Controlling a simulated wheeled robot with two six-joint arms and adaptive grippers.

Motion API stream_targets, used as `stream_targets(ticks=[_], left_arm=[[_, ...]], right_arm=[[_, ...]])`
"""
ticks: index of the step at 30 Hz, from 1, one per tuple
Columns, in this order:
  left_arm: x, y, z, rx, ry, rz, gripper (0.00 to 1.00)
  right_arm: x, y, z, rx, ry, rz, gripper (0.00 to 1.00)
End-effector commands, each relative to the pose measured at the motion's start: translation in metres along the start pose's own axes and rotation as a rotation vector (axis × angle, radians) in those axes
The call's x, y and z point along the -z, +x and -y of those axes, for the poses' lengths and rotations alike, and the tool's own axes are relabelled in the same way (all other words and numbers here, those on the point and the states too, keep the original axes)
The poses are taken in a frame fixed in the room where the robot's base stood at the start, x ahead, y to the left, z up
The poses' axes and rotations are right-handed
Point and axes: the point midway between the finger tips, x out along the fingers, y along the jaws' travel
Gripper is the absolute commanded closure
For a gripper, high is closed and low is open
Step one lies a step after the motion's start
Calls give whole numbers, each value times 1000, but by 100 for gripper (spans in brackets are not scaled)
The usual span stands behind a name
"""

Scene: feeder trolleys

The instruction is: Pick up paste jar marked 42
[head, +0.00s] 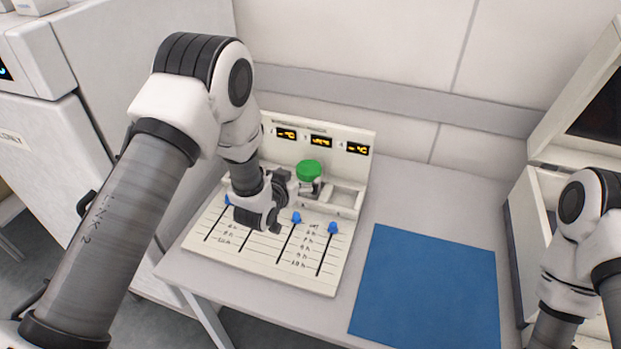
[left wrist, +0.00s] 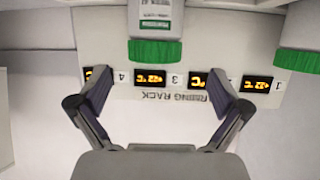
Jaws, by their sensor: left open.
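A jar with a green lid (head: 309,171) stands in a slot of the rack (head: 357,137), beside my left gripper (head: 300,188). The left wrist view, turned upside down, shows a white jar (left wrist: 156,20) with a green lid (left wrist: 157,52) ahead of my open, empty fingers (left wrist: 159,78). Its label is too small to read surely. A second green-lidded jar (left wrist: 300,30) stands at the right edge of that view, its label not visible. My left wrist and gripper hide part of the rack in the head view. My right gripper is out of view.
The rack has several lit displays and blue sliders (head: 333,228) over a marked sloping front. An empty slot (head: 346,195) lies right of the head-view jar. A blue mat (head: 425,290) lies clear on the table (head: 395,190). White equipment (head: 35,60) stands at left.

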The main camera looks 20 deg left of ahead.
Motion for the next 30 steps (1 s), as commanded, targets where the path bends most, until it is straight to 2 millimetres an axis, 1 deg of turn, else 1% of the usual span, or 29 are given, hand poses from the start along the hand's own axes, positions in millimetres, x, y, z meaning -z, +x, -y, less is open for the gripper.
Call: stream_targets(ticks=[4, 7, 10, 15, 17, 18, 20, 21, 23, 24, 30], left_arm=[[3, 24, -6, -1, 1, 0, 0], [1, 41, -5, 0, -1, 0, 0], [0, 48, -5, 0, -1, 0, 0], [0, 48, -5, 0, -1, 0, 0], [0, 48, -5, 0, -1, 0, 21], [0, 48, -5, 0, -1, 0, 35], [0, 48, -5, 0, -1, 1, 57], [0, 48, -5, 0, 0, 1, 71], [0, 48, -5, 0, 0, 1, 92], [0, 48, -5, 0, 0, 1, 100], [0, 48, -5, 0, 0, -1, 100]], right_arm=[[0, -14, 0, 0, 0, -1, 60], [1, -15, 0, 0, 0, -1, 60], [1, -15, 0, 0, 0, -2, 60], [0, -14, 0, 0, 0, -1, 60], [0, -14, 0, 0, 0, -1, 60], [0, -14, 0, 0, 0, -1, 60], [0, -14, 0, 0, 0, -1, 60], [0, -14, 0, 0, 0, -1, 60], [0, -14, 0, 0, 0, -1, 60], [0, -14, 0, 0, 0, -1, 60], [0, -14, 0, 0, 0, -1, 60]])
